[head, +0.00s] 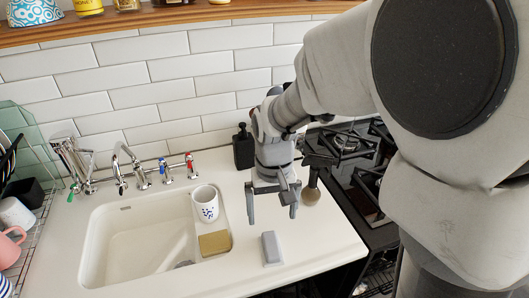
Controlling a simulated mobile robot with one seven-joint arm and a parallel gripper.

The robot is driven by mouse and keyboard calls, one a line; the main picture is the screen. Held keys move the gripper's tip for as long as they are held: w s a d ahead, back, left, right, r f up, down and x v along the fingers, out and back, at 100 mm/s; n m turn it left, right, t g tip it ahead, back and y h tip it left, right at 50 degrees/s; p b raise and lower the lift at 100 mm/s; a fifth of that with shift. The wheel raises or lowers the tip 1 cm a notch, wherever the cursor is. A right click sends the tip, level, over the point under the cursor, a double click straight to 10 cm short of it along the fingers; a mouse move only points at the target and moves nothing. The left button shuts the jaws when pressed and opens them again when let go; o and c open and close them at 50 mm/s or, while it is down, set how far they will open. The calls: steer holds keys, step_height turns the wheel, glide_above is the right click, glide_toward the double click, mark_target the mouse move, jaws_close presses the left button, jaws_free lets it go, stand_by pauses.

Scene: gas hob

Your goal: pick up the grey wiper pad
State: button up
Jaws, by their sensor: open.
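The grey wiper pad (271,247) lies on the white counter to the right of the sink, near the counter's front edge. It is a small block with its long side running front to back. My gripper (272,216) is open and empty, fingers pointing down. In the picture it is just behind the pad, apart from it. Its exact height over the counter is hard to tell.
The sink (130,240) is at left, with a spotted cup (205,204) and yellow sponge (214,243) at its right side. A black bottle (243,147) stands behind my gripper.

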steer(key=b, duration=0.2)
glide_above(271, 243)
steer(key=f, duration=0.8)
steer(key=shift+s+f, duration=0.15)
steer(key=shift+s, duration=0.2)
steer(key=f, duration=0.2)
steer(key=f+b, duration=0.2)
steer(key=f, duration=0.1)
steer(key=shift+w+f, duration=0.3)
steer(key=c, duration=1.4)
steer(key=shift+r, duration=0.15)
step_height(271, 243, up, 5)
steer(key=shift+f+p, duration=0.2)
steer(key=shift+p, duration=0.8)
steer(key=s+d+r+p, duration=0.3)
steer(key=s+r, duration=0.3)
steer(key=s, duration=0.5)
steer(key=shift+s, duration=0.15)
steer(key=shift+r, duration=0.1)
